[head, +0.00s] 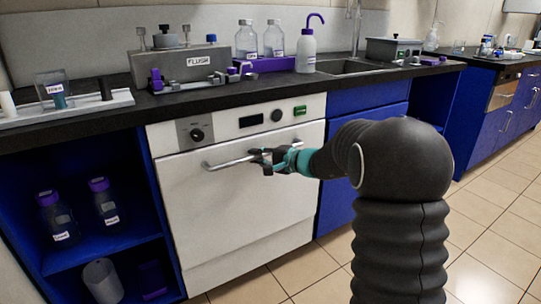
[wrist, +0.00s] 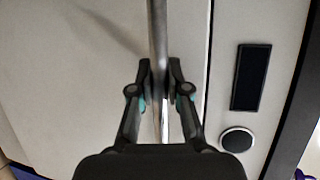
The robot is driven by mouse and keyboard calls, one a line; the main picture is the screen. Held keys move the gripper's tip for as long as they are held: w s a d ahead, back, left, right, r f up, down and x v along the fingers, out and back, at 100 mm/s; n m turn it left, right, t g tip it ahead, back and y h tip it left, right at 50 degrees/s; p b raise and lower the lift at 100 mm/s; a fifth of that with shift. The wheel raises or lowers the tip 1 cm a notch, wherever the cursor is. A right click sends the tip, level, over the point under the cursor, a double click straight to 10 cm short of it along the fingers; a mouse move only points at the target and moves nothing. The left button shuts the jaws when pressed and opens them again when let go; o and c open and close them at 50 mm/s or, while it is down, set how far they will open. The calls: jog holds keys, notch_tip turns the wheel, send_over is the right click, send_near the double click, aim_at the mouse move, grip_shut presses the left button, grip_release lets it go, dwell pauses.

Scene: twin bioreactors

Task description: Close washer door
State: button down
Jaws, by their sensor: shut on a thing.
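The white washer door (head: 230,205) is on the front of the washer, under the dark counter. It looks upright and flush, or nearly flush, with the panel above; a small gap is hard to judge. Its metal bar handle (head: 226,163) runs across the upper part of the door. The door surface (wrist: 80,80) is close behind.
The control panel (head: 240,122) with a knob and display is just above the door. Open blue shelves (head: 100,245) with bottles stand at left, a blue cabinet (head: 366,97) at right. The counter (head: 190,103) holds bottles and equipment. The tiled floor (head: 495,215) is clear at right.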

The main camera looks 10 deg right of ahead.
jog(key=shift+w+a+r, duration=0.1)
jog(key=shift+w+r, duration=0.05)
jog(key=c, duration=1.1)
grip_release()
jog(key=shift+a, duration=0.1)
jog(key=shift+c, duration=0.2)
jog(key=shift+d, duration=0.2)
jog(key=shift+d, duration=0.25)
jog(key=v, duration=1.1)
jog(key=shift+s, duration=0.3)
